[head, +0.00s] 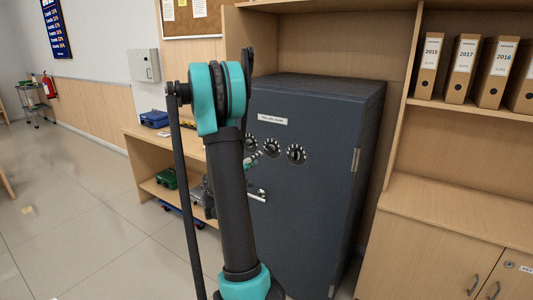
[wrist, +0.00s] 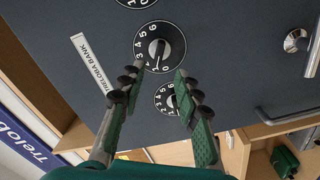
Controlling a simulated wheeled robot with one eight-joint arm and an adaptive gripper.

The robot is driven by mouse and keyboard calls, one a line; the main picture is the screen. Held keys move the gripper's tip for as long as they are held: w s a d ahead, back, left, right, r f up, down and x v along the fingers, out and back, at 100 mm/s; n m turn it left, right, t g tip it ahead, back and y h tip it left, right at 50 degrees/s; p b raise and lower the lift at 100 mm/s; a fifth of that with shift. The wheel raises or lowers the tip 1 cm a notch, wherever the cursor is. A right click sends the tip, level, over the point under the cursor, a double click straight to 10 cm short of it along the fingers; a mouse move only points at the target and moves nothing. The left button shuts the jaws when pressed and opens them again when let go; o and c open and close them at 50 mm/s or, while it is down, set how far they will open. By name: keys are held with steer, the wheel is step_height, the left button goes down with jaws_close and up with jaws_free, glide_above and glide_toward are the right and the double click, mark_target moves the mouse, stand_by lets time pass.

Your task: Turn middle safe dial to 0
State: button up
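The dark grey safe (head: 310,180) stands upright with three round black dials in a row on its door. The middle dial (head: 271,148) has white numbers and a grey knob; it is also near the centre of the wrist view (wrist: 160,47). Its 0 is at the lower side there, but I cannot tell exactly which number the knob marks. My gripper (wrist: 161,72) is open, with green-padded fingers apart below the middle dial in the wrist view. My arm partly hides the gripper in the head view.
A neighbouring dial (wrist: 172,98) shows between the fingers, and the other (wrist: 135,2) is cut off at the top. A metal door handle (head: 258,194) sits below the dials. A wooden bench (head: 150,150) stands left of the safe, and shelves with binders (head: 463,70) stand right.

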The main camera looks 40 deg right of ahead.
mark_target(268, 151)
steer(key=x, duration=0.9)
steer(key=shift+d, duration=0.4)
jaws_close()
